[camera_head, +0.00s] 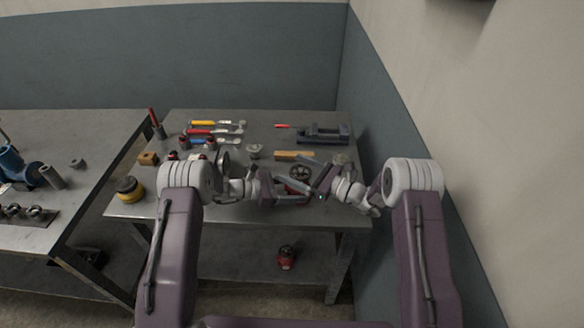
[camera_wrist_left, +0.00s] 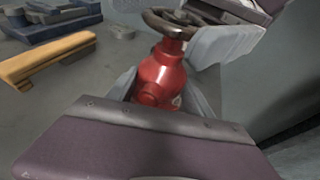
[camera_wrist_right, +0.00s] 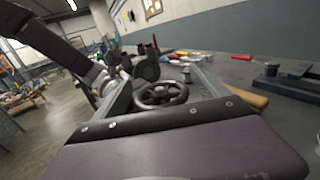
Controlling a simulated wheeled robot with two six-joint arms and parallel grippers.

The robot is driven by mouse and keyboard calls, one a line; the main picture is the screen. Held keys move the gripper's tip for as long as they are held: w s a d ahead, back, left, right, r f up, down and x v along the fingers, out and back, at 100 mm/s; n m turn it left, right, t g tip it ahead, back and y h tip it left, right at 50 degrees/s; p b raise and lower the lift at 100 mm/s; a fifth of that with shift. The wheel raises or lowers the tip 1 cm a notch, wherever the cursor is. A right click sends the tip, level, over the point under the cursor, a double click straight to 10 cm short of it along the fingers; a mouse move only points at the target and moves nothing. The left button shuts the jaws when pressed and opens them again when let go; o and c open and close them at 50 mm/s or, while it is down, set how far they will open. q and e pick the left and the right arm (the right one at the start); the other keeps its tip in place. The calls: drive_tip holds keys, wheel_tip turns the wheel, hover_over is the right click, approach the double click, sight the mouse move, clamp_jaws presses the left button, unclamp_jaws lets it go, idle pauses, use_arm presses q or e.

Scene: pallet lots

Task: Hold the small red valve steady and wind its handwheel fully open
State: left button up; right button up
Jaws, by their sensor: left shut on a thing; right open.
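The small red valve (camera_wrist_left: 162,78) shows in the left wrist view, its body between the fingers of my left gripper (camera_wrist_left: 165,85). My left gripper is shut on the valve body. The dark handwheel (camera_wrist_right: 161,94) tops the valve and also shows in the head view (camera_head: 300,173). My right gripper (camera_wrist_right: 160,92) is open, with its fingers on either side of the handwheel in the right wrist view. I cannot tell whether they touch the rim. In the head view the valve body is mostly hidden by my grippers.
A wooden-handled tool (camera_head: 292,156) and a dark vise-like block (camera_head: 324,134) lie behind the valve. Several hand tools (camera_head: 215,130) lie at the back left. A yellow-and-black round item (camera_head: 129,189) sits at the front left. A wall closes off the right side.

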drive_tip(key=shift+w+a, duration=0.35)
drive_tip(key=shift+a, duration=0.3)
drive_tip(key=c, duration=1.4)
drive_tip(key=shift+o, duration=0.2)
drive_tip(key=shift+r+n+g+y, duration=0.1)
drive_tip(key=shift+n+g+y, duration=0.2)
drive_tip(key=shift+g, duration=0.1)
drive_tip(key=n+g, duration=0.1)
drive_tip(key=g, duration=0.1)
drive_tip(key=n+g+y, duration=0.1)
drive_tip(key=n+g, duration=0.1)
drive_tip(key=shift+s+a+g, duration=0.2)
drive_tip(key=shift+s+g, duration=0.2)
drive_tip(key=shift+s+n+g+y, duration=0.15)
drive_tip(key=shift+n+g, duration=0.4)
drive_tip(key=shift+g, duration=0.25)
drive_tip(key=shift+s+n+g+y, duration=0.1)
drive_tip(key=shift+n+g+y, duration=0.05)
drive_tip(key=shift+n+g, duration=0.55)
drive_tip(key=shift+s+g, duration=0.1)
drive_tip(key=shift+g, duration=0.3)
